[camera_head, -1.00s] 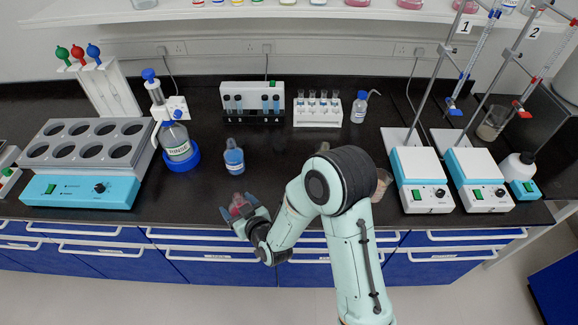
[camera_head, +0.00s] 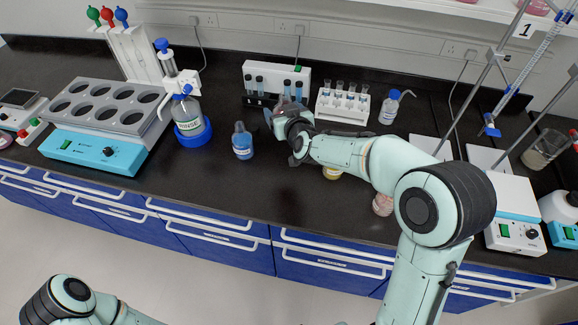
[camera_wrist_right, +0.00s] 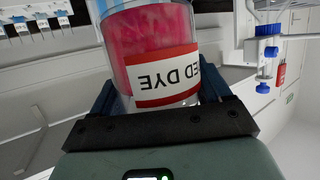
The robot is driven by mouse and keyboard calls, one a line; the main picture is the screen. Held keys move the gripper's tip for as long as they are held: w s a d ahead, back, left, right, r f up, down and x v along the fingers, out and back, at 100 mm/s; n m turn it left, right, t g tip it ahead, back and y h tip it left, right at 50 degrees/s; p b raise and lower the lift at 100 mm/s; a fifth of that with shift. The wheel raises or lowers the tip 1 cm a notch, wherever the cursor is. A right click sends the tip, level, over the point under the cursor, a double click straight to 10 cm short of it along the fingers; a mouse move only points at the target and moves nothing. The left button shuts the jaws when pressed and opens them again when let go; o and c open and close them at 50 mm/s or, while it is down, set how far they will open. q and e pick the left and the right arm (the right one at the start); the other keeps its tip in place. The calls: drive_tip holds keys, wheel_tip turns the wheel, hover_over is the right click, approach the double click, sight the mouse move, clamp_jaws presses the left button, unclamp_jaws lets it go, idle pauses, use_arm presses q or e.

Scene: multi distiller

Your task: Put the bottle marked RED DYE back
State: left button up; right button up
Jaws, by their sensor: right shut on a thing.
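My right gripper (camera_head: 284,122) is near the back of the bench, in front of the white rack units. It is shut on the RED DYE bottle (camera_wrist_right: 160,50), which fills the upper middle of the right wrist view. The bottle is clear with red-pink contents and a white label with a red border, its text upside down there. In the head view the gripper and wrist mostly hide the bottle, and I cannot tell whether it touches the bench. My left gripper is out of view; only part of my left arm shows at bottom left.
A blue bottle (camera_head: 242,142) stands left of my right gripper. The RINSE bottle (camera_head: 189,118) stands farther left in a blue base. A white tube rack (camera_head: 343,105) and a wash bottle (camera_head: 389,108) stand behind my arm. A yellow-based container (camera_head: 332,173) and a pink one (camera_head: 383,203) are beside my forearm.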

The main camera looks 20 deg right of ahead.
sight(284, 100)
drive_tip(key=r, duration=0.3)
drive_tip(key=shift+w+d, duration=0.2)
drive_tip(key=shift+w, duration=0.05)
drive_tip(key=shift+r, duration=0.35)
wheel_tip(284, 100, down, 8)
drive_tip(key=b, duration=0.5)
drive_tip(key=shift+d+r, duration=0.15)
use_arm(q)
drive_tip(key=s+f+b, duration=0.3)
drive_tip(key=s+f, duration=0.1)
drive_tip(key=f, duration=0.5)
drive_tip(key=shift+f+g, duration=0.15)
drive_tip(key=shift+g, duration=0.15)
use_arm(e)
drive_tip(key=shift+w+f, duration=0.15)
drive_tip(key=shift+f, duration=5.65)
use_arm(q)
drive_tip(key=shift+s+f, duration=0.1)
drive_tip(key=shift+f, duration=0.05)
use_arm(e)
drive_tip(key=shift+f, duration=0.15)
drive_tip(key=o, duration=1.8)
drive_tip(key=shift+f, duration=0.1)
